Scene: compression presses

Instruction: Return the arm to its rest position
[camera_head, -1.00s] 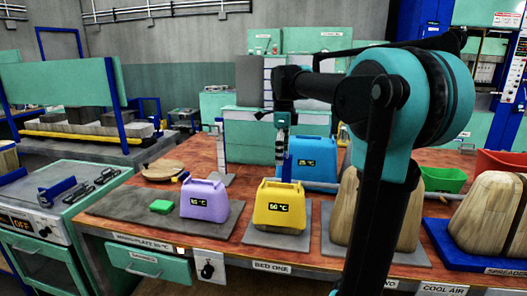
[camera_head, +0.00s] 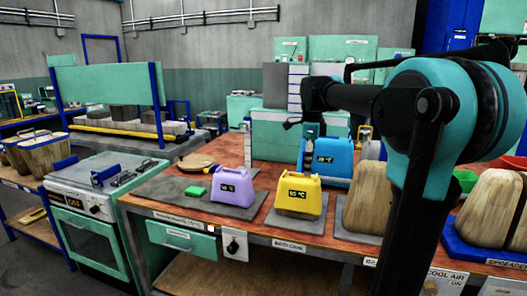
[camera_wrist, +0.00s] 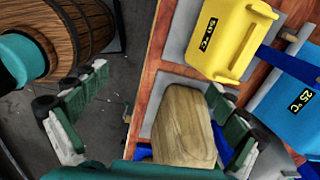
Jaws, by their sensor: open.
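My arm is bent, with its big teal elbow at the right of the head view and its forearm reaching left over the workbench. My gripper (camera_wrist: 158,80) is open and empty in the wrist view, its two green fingers well apart. A wooden block (camera_wrist: 185,125) shows below and between the fingers, apart from them as far as I can tell. In the head view the gripper end (camera_head: 311,131) hangs small above the blue can (camera_head: 328,160); its fingers are hard to make out there.
The bench holds a yellow can (camera_head: 299,192), a purple can (camera_head: 232,187), a green block (camera_head: 195,191) and wooden blocks (camera_head: 490,208). A stove (camera_head: 90,222) stands left. A barrel (camera_wrist: 72,40) is near the left finger in the wrist view. Grey floor shows at lower left.

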